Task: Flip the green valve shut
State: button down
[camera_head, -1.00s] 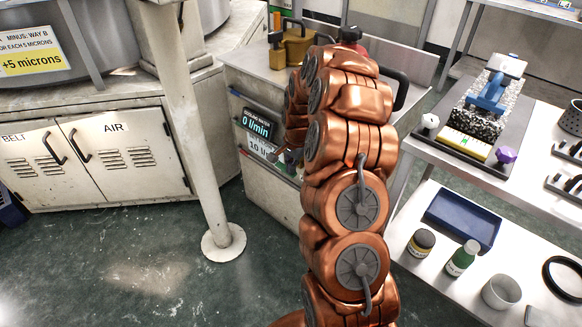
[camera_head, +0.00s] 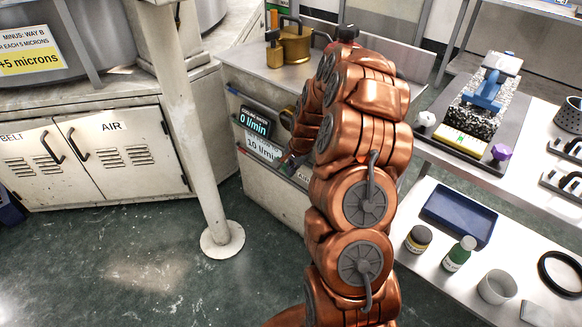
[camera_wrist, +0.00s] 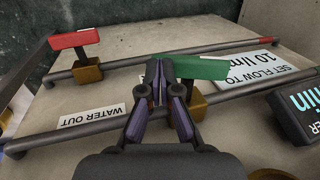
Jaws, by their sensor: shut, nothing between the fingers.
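The green valve handle (camera_wrist: 200,68) shows in the wrist view as a flat bar, on a brass valve body (camera_wrist: 190,104) on the lower pipe (camera_wrist: 60,138). The bar points left and right in the picture. My gripper (camera_wrist: 157,70) is shut and empty, with its fingertips at the left end of the green handle. I cannot tell whether they touch it. The flow meter (camera_head: 256,122) there reads 0 l/min.
A red valve handle (camera_wrist: 75,39) stands on the upper pipe (camera_wrist: 135,64), left of the green one. A "WATER OUT" label (camera_wrist: 92,116) lies by the lower pipe. A white post (camera_head: 196,130) stands left of my arm, and a bench with bottles (camera_head: 459,254) stands right.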

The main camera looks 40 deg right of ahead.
dwell(0.7)
jog(key=v, duration=1.1)
jog(key=shift+r, duration=0.45)
jog(key=shift+s, duration=0.1)
jog(key=s+a+r+n+g, duration=0.1)
jog(key=s+a+r+n, duration=0.1)
jog(key=s+a+n, duration=0.3)
jog(key=s+a+r+g, duration=0.1)
jog(key=s+a+r, duration=0.15)
jog(key=a, duration=0.45)
jog(key=s+a+r+n+g, duration=0.1)
jog(key=s+a+r+n, duration=0.1)
jog(key=s+a+n, duration=0.3)
jog(key=s+a+n+g, duration=0.1)
jog(key=s+a, duration=0.3)
jog(key=s, duration=0.5)
jog(key=s+a+r+n+g, duration=0.1)
jog(key=s+a+n, duration=0.3)
jog(key=s, duration=0.6)
jog(key=shift+a+r+g+h, duration=0.3)
jog(key=shift+a+g+h, duration=0.1)
